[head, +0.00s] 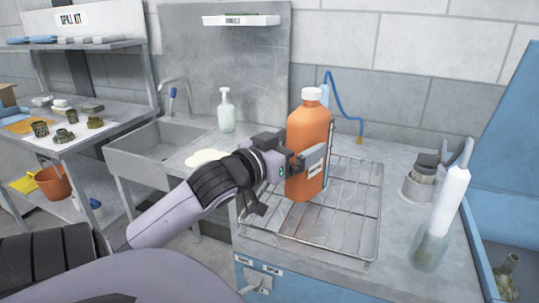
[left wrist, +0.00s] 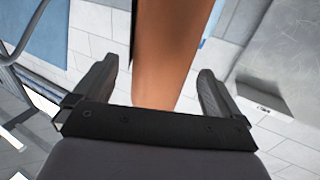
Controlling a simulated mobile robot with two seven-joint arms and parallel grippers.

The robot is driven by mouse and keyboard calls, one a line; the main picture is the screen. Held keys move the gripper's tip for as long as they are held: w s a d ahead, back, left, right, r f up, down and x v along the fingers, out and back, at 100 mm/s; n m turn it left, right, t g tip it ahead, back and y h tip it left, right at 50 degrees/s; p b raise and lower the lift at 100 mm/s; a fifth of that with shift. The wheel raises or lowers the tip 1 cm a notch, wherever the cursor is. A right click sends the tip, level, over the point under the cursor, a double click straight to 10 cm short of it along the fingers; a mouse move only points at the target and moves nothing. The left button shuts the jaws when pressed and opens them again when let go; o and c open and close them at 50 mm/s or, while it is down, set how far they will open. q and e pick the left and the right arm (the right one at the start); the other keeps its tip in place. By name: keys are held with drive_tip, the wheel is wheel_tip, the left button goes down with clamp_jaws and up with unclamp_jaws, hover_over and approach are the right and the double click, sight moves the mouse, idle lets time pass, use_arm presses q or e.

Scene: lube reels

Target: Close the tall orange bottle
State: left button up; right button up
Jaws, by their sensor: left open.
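The tall orange bottle (head: 308,128) stands upright on a wire rack (head: 350,215) on the metal counter. A white cap (head: 312,94) sits on its neck; I cannot tell how tightly. In the left wrist view, the open fingers of my left gripper (left wrist: 155,88) stand on either side of the orange bottle (left wrist: 168,50), with visible gaps. Part of the bottle is hidden behind the gripper. My right gripper is not in view.
A clear container with a white cylinder (head: 452,195) and a metal canister (head: 420,182) stand right of the rack. A blue bin or lid (head: 510,140) rises at far right. A soap pump bottle (head: 226,112) stands by the sink (head: 150,150). A blue hose (head: 345,105) hangs behind.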

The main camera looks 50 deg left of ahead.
use_arm(q)
drive_tip(key=s, duration=0.1)
drive_tip(key=s+p, duration=0.1)
drive_tip(key=s, duration=0.2)
drive_tip(key=shift+s+d+r+p, duration=0.1)
drive_tip(key=shift+s+d+p, duration=0.05)
drive_tip(key=shift+d+p, duration=0.15)
drive_tip(key=s+p, duration=0.2)
drive_tip(key=p, duration=0.2)
drive_tip(key=shift+d+r, duration=0.1)
drive_tip(key=shift+s+p, duration=0.65)
drive_tip(key=shift+f, duration=0.2)
